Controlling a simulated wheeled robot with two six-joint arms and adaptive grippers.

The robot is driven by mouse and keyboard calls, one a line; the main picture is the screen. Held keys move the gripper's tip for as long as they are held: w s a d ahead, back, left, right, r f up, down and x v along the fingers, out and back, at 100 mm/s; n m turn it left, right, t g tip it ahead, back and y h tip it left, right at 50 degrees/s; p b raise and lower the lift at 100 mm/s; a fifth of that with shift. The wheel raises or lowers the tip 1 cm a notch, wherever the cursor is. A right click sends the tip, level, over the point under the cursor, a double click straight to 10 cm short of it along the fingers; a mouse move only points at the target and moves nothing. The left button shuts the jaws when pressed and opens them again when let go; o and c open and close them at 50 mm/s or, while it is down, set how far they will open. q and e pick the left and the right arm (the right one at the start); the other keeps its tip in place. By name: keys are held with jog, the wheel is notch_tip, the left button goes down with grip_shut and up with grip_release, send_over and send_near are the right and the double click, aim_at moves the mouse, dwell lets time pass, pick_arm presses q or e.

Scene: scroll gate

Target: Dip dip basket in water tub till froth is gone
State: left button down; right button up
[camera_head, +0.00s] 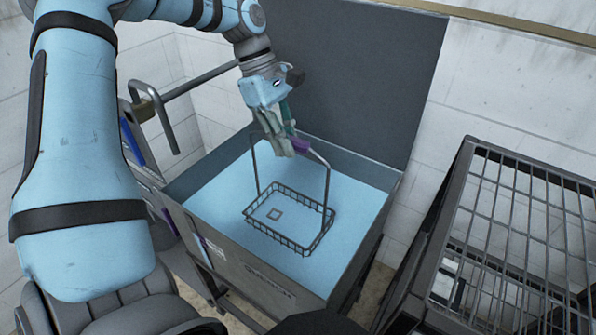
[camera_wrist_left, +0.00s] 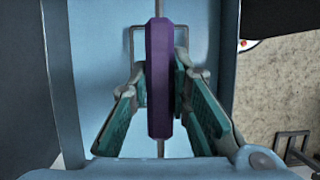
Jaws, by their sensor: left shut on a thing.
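The dip basket (camera_head: 274,235) is a dark wire basket with a tall hoop handle, over or in the pale blue water (camera_head: 345,195) of the grey water tub (camera_head: 240,272). I cannot tell how deep it sits. A small brownish square shows within the basket's outline. My left gripper (camera_head: 291,143) is shut on the purple grip at the top of the handle. In the left wrist view the purple grip (camera_wrist_left: 159,65) stands between the green finger pads. No froth is clearly visible on the water. My right gripper is not in view.
A dark raised panel (camera_head: 350,75) stands behind the tub. A black wire-mesh rack (camera_head: 520,215) is at the right. A bent metal bar (camera_head: 155,105) rises at the tub's left. White walls close off the back.

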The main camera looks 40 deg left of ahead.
pick_arm(q)
notch_tip(320, 180, up, 8)
jog(key=p, duration=0.6)
jog(key=shift+r, duration=0.3)
jog(key=shift+f, duration=0.1)
dwell(0.5)
